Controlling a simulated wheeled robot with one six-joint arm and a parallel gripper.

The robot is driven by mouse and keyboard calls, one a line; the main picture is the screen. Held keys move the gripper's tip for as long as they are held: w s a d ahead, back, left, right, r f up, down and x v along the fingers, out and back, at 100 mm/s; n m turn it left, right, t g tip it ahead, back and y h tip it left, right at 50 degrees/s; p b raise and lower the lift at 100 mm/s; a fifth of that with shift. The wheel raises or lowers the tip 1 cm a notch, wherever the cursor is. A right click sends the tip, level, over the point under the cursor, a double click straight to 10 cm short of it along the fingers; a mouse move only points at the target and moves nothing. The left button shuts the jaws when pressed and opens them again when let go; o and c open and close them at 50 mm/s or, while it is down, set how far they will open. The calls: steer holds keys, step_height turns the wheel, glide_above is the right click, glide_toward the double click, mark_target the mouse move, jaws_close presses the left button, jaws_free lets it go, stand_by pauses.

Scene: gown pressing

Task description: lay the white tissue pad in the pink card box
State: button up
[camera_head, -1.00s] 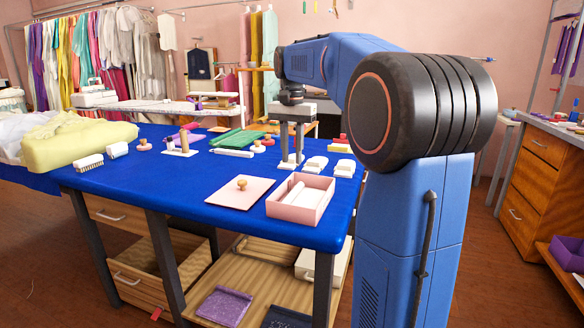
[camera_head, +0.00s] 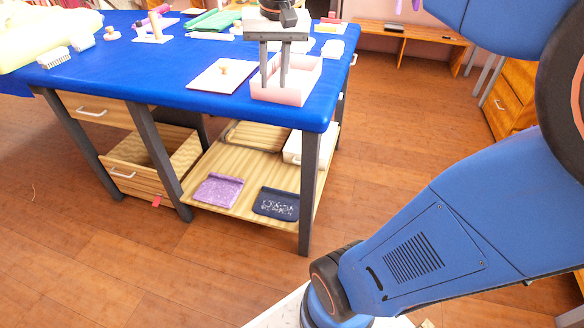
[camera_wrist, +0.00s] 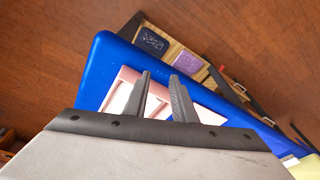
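The pink card box (camera_head: 290,96) stands open near the front right corner of the blue table. My gripper (camera_head: 274,82) points down over it, its fingertips low at the box's left side and partly inside the rim. In the wrist view the two fingers (camera_wrist: 160,75) stand apart across the box (camera_wrist: 128,75). White shows in the box beside and between the fingers, but I cannot tell whether the white tissue pad is held there or lies on the floor of the box. White pads (camera_head: 333,48) lie on the table behind the box.
A pink lid (camera_head: 205,76) with a wooden knob lies just left of the box. The blue table (camera_head: 140,75) has clear room left of the lid. Below, a shelf (camera_head: 245,205) holds a purple pouch (camera_head: 218,189) and a dark blue pouch (camera_head: 276,203).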

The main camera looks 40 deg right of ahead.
steer(key=s+a+f+n+t, duration=0.1)
steer(key=s+a+f+n, duration=0.1)
steer(key=s+f, duration=0.5)
steer(key=s+a+f+n+t, duration=0.1)
steer(key=s+a+f+n, duration=0.2)
steer(key=s+f, duration=0.5)
steer(key=shift+s+a+n+t, duration=0.3)
steer(key=shift+a, duration=0.05)
stand_by(0.6)
